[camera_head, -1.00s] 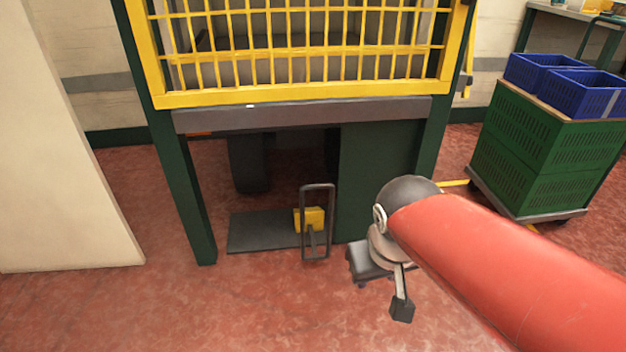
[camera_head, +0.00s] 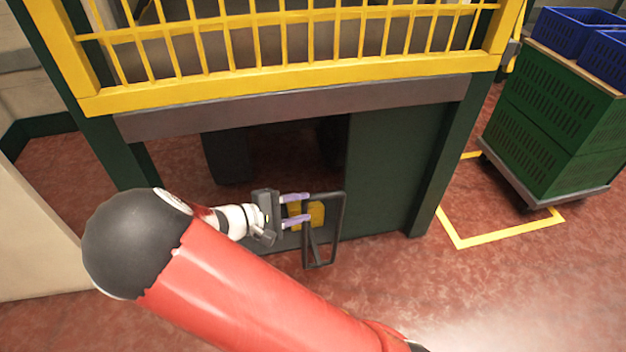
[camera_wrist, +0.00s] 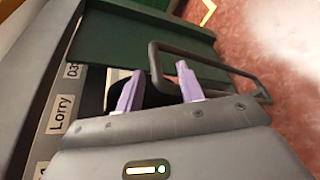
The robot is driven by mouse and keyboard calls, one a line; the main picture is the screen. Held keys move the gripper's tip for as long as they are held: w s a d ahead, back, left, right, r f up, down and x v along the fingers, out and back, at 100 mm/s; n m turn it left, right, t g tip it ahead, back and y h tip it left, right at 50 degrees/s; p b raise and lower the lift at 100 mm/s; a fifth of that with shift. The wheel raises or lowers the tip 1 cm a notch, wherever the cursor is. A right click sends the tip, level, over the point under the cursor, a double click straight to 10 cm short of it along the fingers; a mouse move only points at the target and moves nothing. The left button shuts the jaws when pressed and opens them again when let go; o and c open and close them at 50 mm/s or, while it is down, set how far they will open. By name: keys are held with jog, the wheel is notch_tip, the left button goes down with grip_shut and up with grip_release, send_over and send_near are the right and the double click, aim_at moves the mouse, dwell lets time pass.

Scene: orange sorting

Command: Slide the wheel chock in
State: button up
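The wheel chock is a yellow block (camera_head: 316,212) with an upright dark loop handle (camera_head: 339,225), low under the dark beam. My gripper (camera_head: 308,206) is at the left side of the handle, its two purple fingers pointing right and spread apart. The fingers partly cover the yellow block. In the wrist view the handle (camera_wrist: 210,66) lies beyond the fingertips, and one of its ends shows in the gap between the fingers of my gripper (camera_wrist: 156,78). I cannot tell whether the fingers touch it. The yellow block is not clearly visible there.
A yellow barred gate (camera_head: 290,75) and grey beam (camera_head: 300,105) stand above the opening. A green panel (camera_head: 395,165) is at its right. A cart with green crates (camera_head: 550,130) stands at the right. A label reading "Lorry" (camera_wrist: 61,114) shows in the wrist view.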

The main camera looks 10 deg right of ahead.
aim_at(314, 199)
jog(key=shift+w+a+f+t, duration=0.1)
jog(key=shift+w+a+t, duration=0.25)
jog(key=shift+w, duration=0.2)
jog(key=shift+w+d, duration=0.1)
jog(key=shift+w, duration=0.1)
jog(key=x, duration=0.7)
jog(key=shift+d, duration=0.25)
grip_shut()
